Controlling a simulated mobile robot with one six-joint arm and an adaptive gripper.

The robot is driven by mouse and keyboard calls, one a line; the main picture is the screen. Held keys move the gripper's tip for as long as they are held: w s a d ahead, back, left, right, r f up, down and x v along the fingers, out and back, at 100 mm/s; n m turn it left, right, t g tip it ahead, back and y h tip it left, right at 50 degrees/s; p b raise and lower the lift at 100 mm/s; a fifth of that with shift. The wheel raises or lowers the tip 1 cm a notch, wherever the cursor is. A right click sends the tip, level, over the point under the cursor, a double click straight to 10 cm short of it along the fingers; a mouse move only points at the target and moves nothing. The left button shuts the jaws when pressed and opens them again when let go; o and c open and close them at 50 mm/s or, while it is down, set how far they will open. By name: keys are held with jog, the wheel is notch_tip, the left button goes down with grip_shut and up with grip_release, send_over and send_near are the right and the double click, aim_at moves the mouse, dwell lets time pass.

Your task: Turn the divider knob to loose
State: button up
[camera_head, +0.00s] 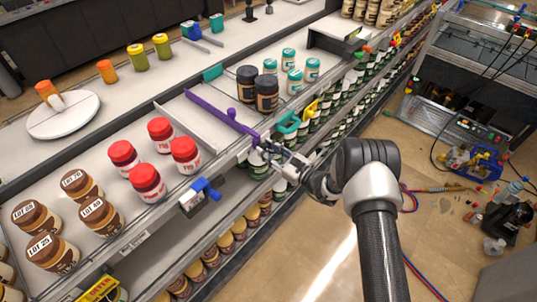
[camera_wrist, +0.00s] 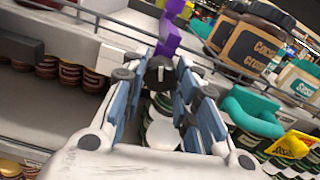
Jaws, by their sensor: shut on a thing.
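The purple divider (camera_head: 215,106) lies across the shelf between the red-lidded jars and the dark-lidded jars. Its front end reaches the shelf's front rail; it also shows in the wrist view (camera_wrist: 169,38). My gripper (camera_head: 268,146) is at that front end, reaching in from the aisle. In the wrist view my gripper (camera_wrist: 160,76) has its blue-padded fingers on both sides of a dark knob (camera_wrist: 160,68) just below the purple part. It is shut on this knob. The knob's marking and exact turn cannot be read, and the fingers hide its sides.
Red-lidded jars (camera_head: 145,178) stand left of the divider; dark-lidded jars (camera_head: 266,94) and teal-lidded jars (camera_head: 291,82) stand right. A blue clip (camera_head: 206,189) and a teal clip (camera_head: 288,123) sit on the shelf's front edge. More jars fill the lower shelf.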

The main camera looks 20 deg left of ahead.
jog(key=n+b, duration=0.5)
jog(key=n, duration=0.1)
jog(key=shift+f+b, duration=0.15)
jog(key=shift+b, duration=0.15)
jog(key=n+b, duration=0.4)
jog(key=n, duration=0.1)
jog(key=shift+w+b, duration=0.1)
jog(key=shift+b, duration=0.3)
jog(key=shift+r+n+b, duration=0.2)
jog(key=shift+n+b, duration=0.5)
jog(key=shift+n, duration=0.1)
jog(key=o, duration=1.1)
jog(key=shift+c, duration=0.2)
jog(key=shift+d, duration=0.1)
